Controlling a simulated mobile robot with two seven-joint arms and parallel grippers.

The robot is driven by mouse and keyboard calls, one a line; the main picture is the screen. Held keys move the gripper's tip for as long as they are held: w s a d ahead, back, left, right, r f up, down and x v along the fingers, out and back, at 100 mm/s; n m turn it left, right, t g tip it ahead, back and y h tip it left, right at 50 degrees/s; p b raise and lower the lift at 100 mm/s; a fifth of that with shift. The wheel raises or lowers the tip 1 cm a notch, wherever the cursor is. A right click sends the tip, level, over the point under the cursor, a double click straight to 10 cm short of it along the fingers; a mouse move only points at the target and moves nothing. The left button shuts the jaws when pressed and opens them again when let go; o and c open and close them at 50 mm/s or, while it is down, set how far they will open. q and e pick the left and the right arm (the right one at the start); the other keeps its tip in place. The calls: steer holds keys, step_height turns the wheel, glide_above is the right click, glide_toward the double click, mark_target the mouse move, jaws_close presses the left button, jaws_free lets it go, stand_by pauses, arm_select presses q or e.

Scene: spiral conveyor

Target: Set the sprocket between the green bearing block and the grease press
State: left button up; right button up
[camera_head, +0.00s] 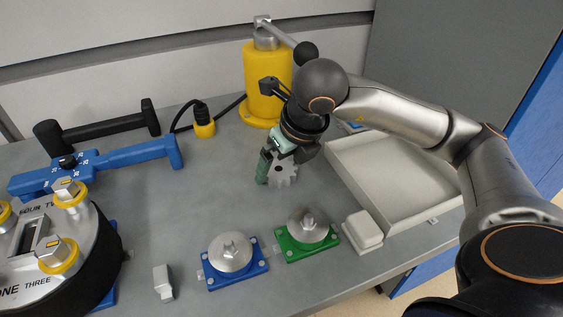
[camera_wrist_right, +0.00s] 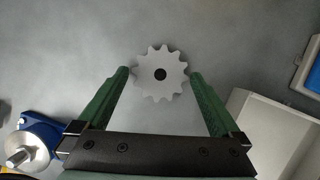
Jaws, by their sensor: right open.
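The grey toothed sprocket (camera_head: 284,172) is on the grey table between the green bearing block (camera_head: 307,232) and the yellow grease press (camera_head: 262,85). My right gripper (camera_head: 276,170) is at the sprocket with its green fingers pointing down. In the right wrist view the sprocket (camera_wrist_right: 160,73) shows flat-on, with a dark centre hole, between the two fingertips of the open right gripper (camera_wrist_right: 160,78). Whether a finger touches its teeth I cannot tell. The green block carries a round metal cap. My left gripper is not in view.
A blue bearing block (camera_head: 233,260) stands left of the green one. A white tray (camera_head: 395,208) and small white box (camera_head: 362,231) are right. A black round fixture (camera_head: 100,255), blue tool (camera_head: 105,167) and black hammer (camera_head: 100,127) are left. The middle table is clear.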

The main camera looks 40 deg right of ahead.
steer(key=p+v, duration=0.2)
steer(key=v, duration=1)
